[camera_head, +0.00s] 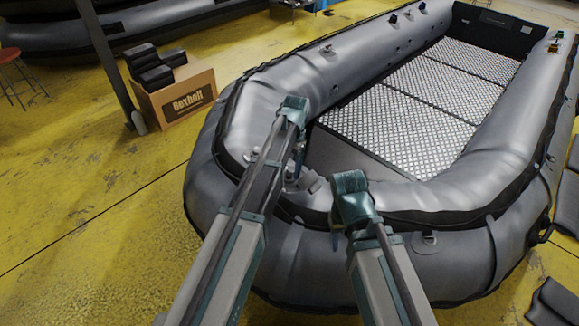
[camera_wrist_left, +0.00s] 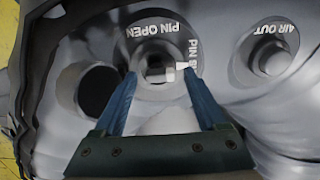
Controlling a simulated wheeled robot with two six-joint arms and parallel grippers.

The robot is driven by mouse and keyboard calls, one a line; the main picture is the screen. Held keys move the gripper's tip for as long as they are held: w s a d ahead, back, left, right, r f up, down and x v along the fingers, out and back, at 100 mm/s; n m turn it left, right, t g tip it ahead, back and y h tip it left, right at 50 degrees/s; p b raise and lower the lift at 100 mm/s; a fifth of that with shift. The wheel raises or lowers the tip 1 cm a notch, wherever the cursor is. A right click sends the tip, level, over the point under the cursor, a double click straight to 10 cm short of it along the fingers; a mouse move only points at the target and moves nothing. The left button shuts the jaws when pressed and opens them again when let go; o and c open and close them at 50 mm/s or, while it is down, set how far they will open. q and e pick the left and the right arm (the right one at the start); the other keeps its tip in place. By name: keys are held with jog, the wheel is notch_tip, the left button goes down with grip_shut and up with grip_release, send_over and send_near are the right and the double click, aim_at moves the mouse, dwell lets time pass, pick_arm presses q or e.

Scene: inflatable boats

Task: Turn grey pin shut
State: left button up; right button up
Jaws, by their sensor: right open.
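The grey pin (camera_wrist_left: 156,68) sits in a round valve on the grey boat, in the middle of the left wrist view. The dark ring (camera_wrist_left: 155,29) around it reads "PIN OPEN" at the top and "PIN S…" at the right, the rest hidden by a finger. A pale mark lies by the right fingertip, near the "PIN S…" lettering. My left gripper (camera_wrist_left: 158,76) is open, with one finger on each side of the pin; contact is unclear. In the head view, my left gripper (camera_head: 291,172) is over the boat's near-left tube. My right gripper (camera_head: 340,236) is open in front of the tube.
An "AIR OUT" valve (camera_wrist_left: 270,52) lies right of the pin, and a dark round hole (camera_wrist_left: 97,88) lies left. The boat (camera_head: 262,100) has a metal-plated floor (camera_head: 400,110). A cardboard box (camera_head: 180,98) stands on the yellow floor at the left, beside a dark post.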

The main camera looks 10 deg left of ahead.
pick_arm(q)
jog(key=shift+r, duration=0.15)
notch_tip(320, 180, up, 13)
jog(key=w+p, duration=0.1)
jog(key=p, duration=1.2)
jog(key=shift+w+d+r+p, duration=0.15)
jog(key=shift+d+r+p, duration=0.05)
jog(key=shift+d+p, duration=0.2)
jog(key=s+d+r+n+p, duration=0.1)
jog(key=s+d+r+p, duration=0.1)
jog(key=s, duration=0.6)
jog(key=s+d+r+n+p, duration=0.1)
jog(key=s+d+r+p, duration=0.1)
jog(key=s, duration=0.7)
jog(key=s+d+r+n+p, duration=0.1)
jog(key=s+d+r+p, duration=0.1)
jog(key=s, duration=0.6)
jog(key=shift+s+d+r+t+y+p, duration=0.3)
jog(key=shift+s+r+t+p, duration=0.1)
jog(key=shift+r+p, duration=0.25)
